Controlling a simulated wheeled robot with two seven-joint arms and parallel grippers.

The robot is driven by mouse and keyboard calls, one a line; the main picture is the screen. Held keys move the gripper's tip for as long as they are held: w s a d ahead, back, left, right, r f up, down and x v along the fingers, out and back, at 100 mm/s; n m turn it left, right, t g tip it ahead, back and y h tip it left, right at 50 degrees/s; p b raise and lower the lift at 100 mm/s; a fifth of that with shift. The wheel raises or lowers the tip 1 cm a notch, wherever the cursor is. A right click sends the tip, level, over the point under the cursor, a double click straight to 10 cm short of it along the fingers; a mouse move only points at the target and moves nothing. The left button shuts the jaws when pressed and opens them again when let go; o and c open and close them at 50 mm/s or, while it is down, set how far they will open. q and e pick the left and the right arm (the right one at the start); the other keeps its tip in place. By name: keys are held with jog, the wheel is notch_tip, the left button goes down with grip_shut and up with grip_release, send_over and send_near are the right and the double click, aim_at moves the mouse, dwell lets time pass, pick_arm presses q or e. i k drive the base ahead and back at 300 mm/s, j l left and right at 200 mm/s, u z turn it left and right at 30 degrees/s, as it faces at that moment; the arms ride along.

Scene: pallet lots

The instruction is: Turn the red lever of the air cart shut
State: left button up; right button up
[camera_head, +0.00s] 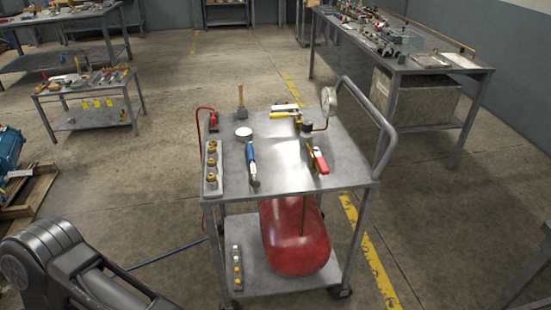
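The air cart (290,182) is a grey metal trolley in the middle of the view, with a red tank (296,240) on its lower shelf. A red lever (321,161) sits at the right of its top, beside a thin upright pipe, pointing roughly toward me. The valve under it is too small to make out. A round gauge (328,98) stands on a bent pipe behind it. Part of my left arm shows at the bottom left, well apart from the cart. Neither of my grippers is in view.
A blue-handled tool (251,165), a mallet (241,108), a yellow-handled tool (284,113) and a row of brass fittings (212,167) lie on the cart top. A tube handle (372,112) rises at its right. A long workbench (400,62) stands behind right. The floor around the cart is mostly clear.

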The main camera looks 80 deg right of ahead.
aim_at(323, 167)
jog(key=z, duration=3.25)
